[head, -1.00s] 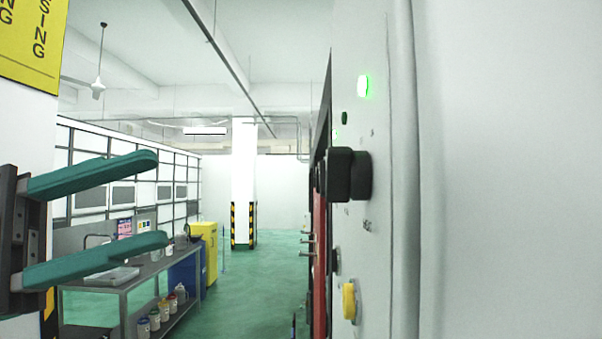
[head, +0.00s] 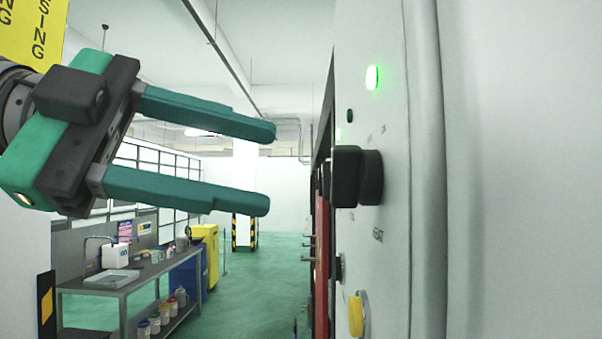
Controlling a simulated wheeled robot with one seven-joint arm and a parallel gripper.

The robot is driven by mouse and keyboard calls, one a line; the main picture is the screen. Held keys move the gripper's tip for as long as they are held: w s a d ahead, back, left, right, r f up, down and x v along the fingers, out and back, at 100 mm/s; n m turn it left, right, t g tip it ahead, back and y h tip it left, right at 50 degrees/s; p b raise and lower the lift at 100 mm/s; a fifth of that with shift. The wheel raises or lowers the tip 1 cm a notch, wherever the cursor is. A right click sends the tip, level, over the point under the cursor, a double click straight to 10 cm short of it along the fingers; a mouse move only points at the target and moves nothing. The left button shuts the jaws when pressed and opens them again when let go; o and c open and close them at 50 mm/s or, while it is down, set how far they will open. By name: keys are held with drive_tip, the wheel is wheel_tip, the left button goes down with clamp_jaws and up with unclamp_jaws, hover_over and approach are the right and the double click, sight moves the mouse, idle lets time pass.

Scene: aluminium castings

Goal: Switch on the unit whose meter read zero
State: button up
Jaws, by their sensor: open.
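A grey unit panel (head: 395,240) stands at the right, seen nearly edge-on. A black rotary switch knob (head: 347,177) sticks out from it, with a lit green lamp (head: 372,77) above and a yellow knob or button (head: 356,315) below. A small label by the black knob seems to read "RESET". My gripper (head: 268,168) has teal fingers, open and empty. Its fingertips point right towards the black knob, to its left in the picture and apart from it. No meter face is readable from this angle.
A grey workbench (head: 125,287) with a tray and several containers stands at the left. Beyond it are a yellow cabinet (head: 206,252) and a white pillar (head: 245,185) with a striped base. Green floor (head: 255,285) is free between bench and panels. Red parts (head: 321,265) show farther along the panel row.

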drive_tip(key=x, duration=0.6)
drive_tip(key=shift+d, duration=0.2)
drive_tip(key=c, duration=1)
